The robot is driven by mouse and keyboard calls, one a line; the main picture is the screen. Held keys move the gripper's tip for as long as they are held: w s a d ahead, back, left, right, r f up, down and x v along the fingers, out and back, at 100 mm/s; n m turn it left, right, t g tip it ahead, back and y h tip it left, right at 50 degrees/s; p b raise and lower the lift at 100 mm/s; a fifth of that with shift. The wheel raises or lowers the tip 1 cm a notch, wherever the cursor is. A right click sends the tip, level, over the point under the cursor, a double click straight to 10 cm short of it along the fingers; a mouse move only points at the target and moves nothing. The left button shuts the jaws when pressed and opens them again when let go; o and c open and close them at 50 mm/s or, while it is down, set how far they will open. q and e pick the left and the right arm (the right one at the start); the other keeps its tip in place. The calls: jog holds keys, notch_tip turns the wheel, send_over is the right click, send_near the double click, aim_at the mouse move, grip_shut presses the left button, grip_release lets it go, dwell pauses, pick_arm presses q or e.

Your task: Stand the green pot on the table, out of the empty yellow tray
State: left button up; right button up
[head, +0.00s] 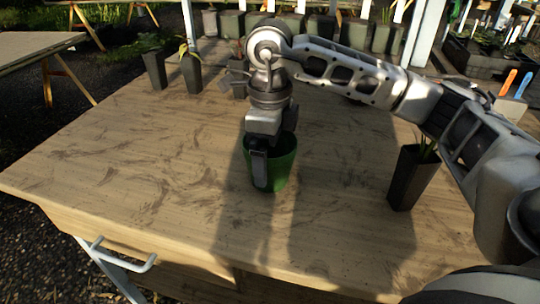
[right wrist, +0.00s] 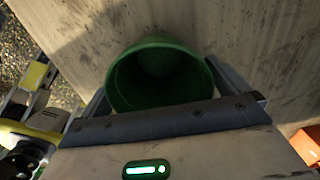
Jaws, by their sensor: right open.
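The green pot (head: 284,163) stands upright on the wooden table (head: 150,170), near the middle of the head view. My right gripper (head: 258,170) points down at it, with a finger in front of the pot's near left side. In the right wrist view the pot's open mouth (right wrist: 160,78) faces the camera and looks empty. The pot lies between the two spread fingers of the right gripper (right wrist: 180,90). I cannot tell whether either finger touches it. No yellow tray can be made out in the head view. My left gripper is not in view.
A dark square pot with a plant (head: 408,178) stands to the right, under my right arm. Dark plant pots (head: 191,72) stand at the back left, and several more line the far edge. The table's left and front areas are clear. A yellow item (right wrist: 36,75) shows unclearly in the wrist view.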

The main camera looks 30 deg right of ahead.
notch_tip(320, 180, up, 10)
jog(key=p, duration=0.2)
jog(key=shift+r, duration=0.2)
dwell(0.3)
